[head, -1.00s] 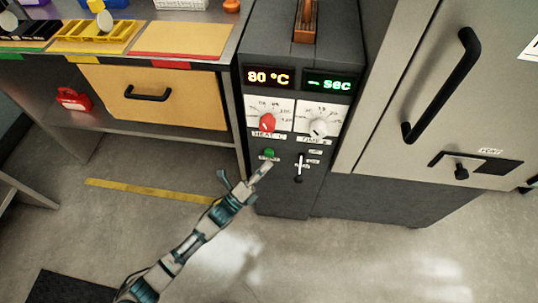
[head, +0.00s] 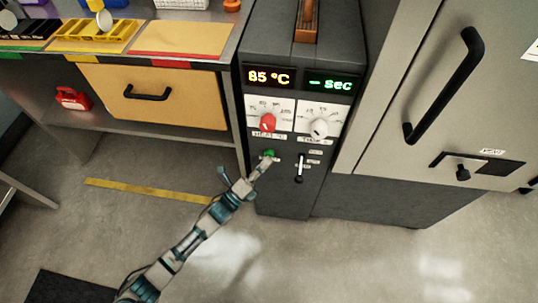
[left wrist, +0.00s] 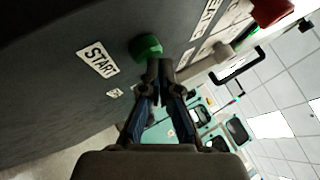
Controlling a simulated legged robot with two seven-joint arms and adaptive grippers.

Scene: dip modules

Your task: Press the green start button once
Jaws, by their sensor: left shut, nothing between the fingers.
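The green start button (head: 269,153) sits on the dark front of the machine, below the red heat knob (head: 268,122). It also shows in the left wrist view (left wrist: 146,47), beside a white START label (left wrist: 98,58). My left gripper (head: 266,161) is shut and empty, with its fingertips right at the lower edge of the button. In the left wrist view the closed fingertips (left wrist: 160,66) lie just next to the button; I cannot tell whether they touch it. My right gripper is not in view.
The machine's display (head: 269,77) reads 85 °C and the other (head: 329,83) shows a dash and sec. A bench with a yellow drawer (head: 170,98) stands left.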

